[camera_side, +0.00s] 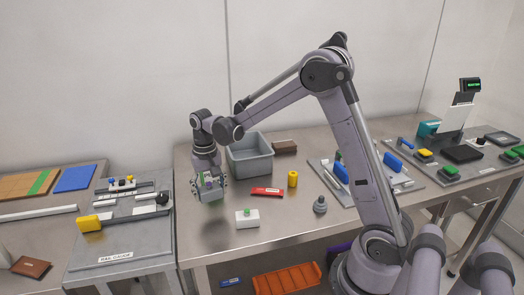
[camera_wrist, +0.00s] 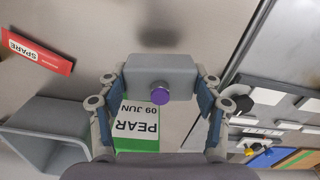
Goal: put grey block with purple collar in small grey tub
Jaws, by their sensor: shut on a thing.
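The grey block with purple collar (camera_wrist: 138,74) is between the two fingers of my gripper (camera_wrist: 161,92) in the wrist view, its round purple collar facing the camera. In the side view my gripper (camera_side: 209,188) is shut on it above the steel table, left of and in front of the tub; the fingers mostly hide the block there. A white and green label reading "PEAR 09 JUN" (camera_wrist: 140,120) shows between the fingers; I cannot tell whether it is attached to the block. The small grey tub (camera_side: 250,153) stands open behind and right of my gripper, and at lower left in the wrist view (camera_wrist: 40,130).
A brown box (camera_side: 285,147) is beside the tub. The rail station (camera_side: 120,235) is at left.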

